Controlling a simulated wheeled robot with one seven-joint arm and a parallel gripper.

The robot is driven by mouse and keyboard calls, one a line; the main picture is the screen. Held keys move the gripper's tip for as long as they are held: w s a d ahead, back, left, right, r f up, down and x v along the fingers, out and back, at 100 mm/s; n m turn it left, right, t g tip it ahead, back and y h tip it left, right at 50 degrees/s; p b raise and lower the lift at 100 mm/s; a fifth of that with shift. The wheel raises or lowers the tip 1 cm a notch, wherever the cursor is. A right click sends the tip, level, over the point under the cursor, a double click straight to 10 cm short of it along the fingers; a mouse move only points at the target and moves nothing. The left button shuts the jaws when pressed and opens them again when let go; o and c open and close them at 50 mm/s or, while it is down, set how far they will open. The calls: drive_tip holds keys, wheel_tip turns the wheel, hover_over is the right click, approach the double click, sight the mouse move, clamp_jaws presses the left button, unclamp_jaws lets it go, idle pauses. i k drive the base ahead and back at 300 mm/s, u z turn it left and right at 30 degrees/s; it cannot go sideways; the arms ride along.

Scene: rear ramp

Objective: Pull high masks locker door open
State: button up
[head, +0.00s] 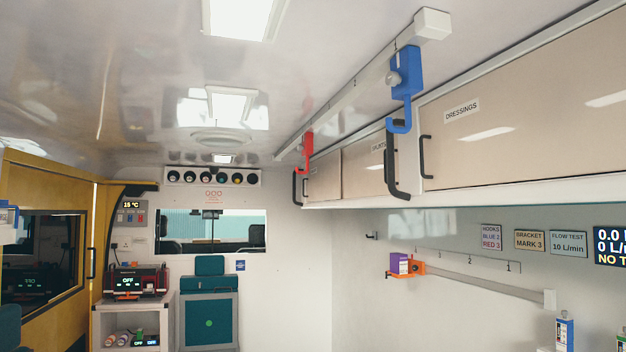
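A row of high locker doors runs along the upper right. The nearest door, labelled DRESSINGS (520,120), is shut and has a black bar handle (426,157) at its left edge. The middle door (360,172) is shut, and its label is partly covered. The far door (325,182) looks shut; its label is too small and covered to read, with a dark handle (305,187) at its left. I cannot read MASKS on any door. My gripper is not in view.
A ceiling rail (345,97) in front of the lockers carries a blue hook (406,85) and a red hook (305,150), with black loops (393,172) hanging near them. An orange bracket (405,267) holds a purple box (399,263) on the wall below. The middle air space looks clear.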

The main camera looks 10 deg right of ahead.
sight(323, 179)
drive_tip(key=u, duration=0.1)
drive_tip(key=i, duration=0.55)
drive_tip(key=u, duration=0.4)
drive_tip(key=i, duration=3.15)
drive_tip(key=z, duration=0.6)
drive_tip(key=i, duration=1.6)
drive_tip(key=z, duration=0.55)
